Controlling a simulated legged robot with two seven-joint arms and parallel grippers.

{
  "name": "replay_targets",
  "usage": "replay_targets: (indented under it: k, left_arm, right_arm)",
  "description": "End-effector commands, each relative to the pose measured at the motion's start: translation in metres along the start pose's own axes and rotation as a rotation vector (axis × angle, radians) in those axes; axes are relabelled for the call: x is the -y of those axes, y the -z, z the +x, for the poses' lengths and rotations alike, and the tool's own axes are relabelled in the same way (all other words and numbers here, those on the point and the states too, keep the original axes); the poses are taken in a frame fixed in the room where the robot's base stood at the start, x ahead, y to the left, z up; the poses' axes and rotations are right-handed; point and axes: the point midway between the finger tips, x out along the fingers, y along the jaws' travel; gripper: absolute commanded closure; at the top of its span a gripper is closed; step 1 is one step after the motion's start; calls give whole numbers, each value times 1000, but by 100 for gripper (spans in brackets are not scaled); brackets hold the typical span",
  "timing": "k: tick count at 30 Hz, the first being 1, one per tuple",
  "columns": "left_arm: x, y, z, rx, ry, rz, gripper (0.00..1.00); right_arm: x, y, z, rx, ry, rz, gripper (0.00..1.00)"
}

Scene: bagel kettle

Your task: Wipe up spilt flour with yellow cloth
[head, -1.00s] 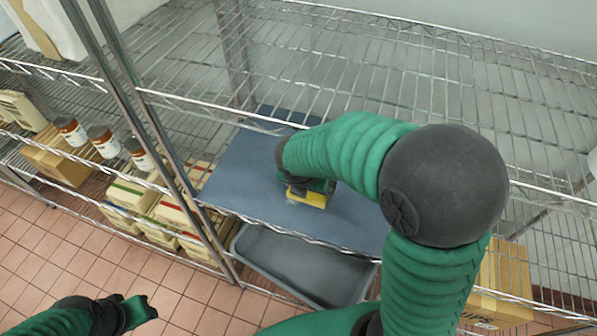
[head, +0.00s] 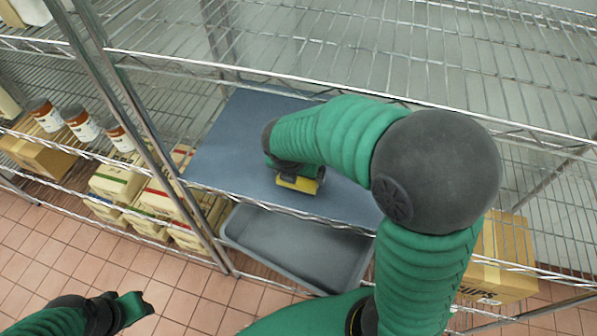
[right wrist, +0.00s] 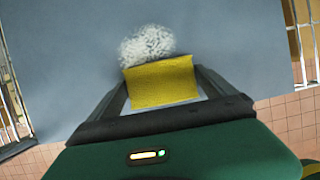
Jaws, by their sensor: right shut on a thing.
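The yellow cloth (right wrist: 162,82) is held between the two fingers of my right gripper (right wrist: 162,84), just above or on the blue-grey shelf mat (right wrist: 70,50). I cannot tell whether it touches the mat. The spilt flour (right wrist: 147,45) is a white patch on the mat, right at the cloth's far edge in the right wrist view. In the head view my right arm hides the flour, and the cloth (head: 297,184) shows below the right gripper (head: 300,176) near the mat's front edge. My left gripper (head: 130,308) hangs over the floor at lower left, away from the shelf; its fingers look parted.
A wire shelf (head: 330,60) runs above the mat, and a metal post (head: 150,135) stands to its left. A grey tub (head: 290,245) sits below the mat. Jars (head: 82,124) and cartons (head: 120,180) are at left, a cardboard box (head: 503,255) at right.

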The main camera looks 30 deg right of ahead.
Motion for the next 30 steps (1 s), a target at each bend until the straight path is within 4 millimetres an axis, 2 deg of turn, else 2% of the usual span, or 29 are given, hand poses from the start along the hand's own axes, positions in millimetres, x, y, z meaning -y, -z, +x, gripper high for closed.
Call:
replay_targets:
  k: [11,30]
  left_arm:
    - [0,0,0,0,0,0,64]
    - [0,-2,7,0,0,0,64]
  right_arm:
    - [0,0,0,0,0,0,38]
    - [0,5,12,0,1,0,38]
